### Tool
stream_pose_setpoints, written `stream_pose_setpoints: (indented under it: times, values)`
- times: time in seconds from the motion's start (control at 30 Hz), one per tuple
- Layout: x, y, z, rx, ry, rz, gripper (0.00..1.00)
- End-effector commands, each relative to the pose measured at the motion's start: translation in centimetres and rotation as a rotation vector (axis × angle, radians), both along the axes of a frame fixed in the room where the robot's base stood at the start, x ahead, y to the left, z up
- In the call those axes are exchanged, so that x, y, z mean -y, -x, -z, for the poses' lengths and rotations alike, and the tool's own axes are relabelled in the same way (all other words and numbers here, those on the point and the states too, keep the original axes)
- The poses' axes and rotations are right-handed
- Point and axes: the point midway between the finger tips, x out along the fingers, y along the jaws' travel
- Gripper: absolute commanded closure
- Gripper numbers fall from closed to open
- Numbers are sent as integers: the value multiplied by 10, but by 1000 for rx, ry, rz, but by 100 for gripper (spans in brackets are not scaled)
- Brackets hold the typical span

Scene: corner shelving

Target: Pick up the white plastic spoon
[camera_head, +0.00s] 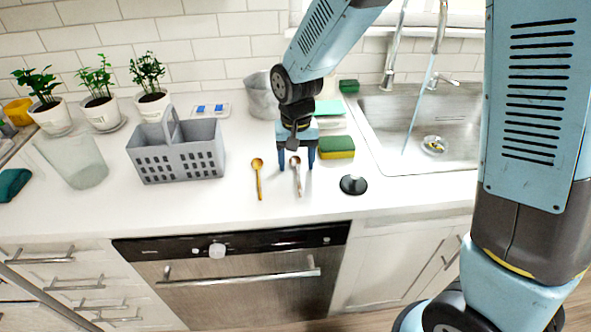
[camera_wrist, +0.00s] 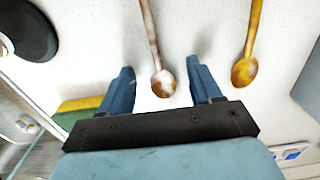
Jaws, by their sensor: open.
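A pale spoon with brownish patches (camera_head: 297,177) lies on the white counter, its bowl toward the wall and its handle toward the front edge. It also shows in the wrist view (camera_wrist: 163,85), with its bowl between the finger tips. A golden-yellow spoon (camera_head: 258,178) lies to its left, roughly parallel; in the wrist view it is at the right (camera_wrist: 246,68). My gripper (camera_head: 297,168) is open and points down over the pale spoon, one blue finger on each side. In the wrist view my gripper (camera_wrist: 164,78) is empty; its exact height above the counter is unclear.
A green-and-yellow sponge (camera_head: 337,147) and a black round stopper (camera_head: 353,185) lie to the right, near the sink (camera_head: 425,160). A grey basket (camera_head: 176,160) stands to the left. A grey bucket (camera_head: 260,98) is behind my gripper. The counter in front is clear.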

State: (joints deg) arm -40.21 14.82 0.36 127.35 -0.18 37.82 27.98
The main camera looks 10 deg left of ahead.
Motion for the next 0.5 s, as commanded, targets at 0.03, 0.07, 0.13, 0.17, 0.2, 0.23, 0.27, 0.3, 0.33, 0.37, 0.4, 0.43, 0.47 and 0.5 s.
stream_pose_setpoints:
  times: [0.03,0.07,0.13,0.17,0.2,0.23,0.27,0.3,0.33,0.37,0.4,0.43,0.47,0.5]
  values:
    - [0,0,0,0,0,0,36]
    - [0,0,0,0,0,0,36]
    - [0,0,0,0,0,0,40]
    - [0,0,0,0,0,0,43]
    - [0,0,0,0,0,0,47]
    - [0,0,0,0,0,0,50]
    - [0,0,0,0,0,1,52]
    - [0,0,0,0,0,1,56]
    - [0,0,0,0,0,1,59]
    - [0,0,0,0,0,1,62]
    - [0,0,0,0,0,1,66]
    - [0,0,0,0,0,1,69]
    - [0,0,0,0,0,1,72]
    - [0,0,-1,0,0,1,75]
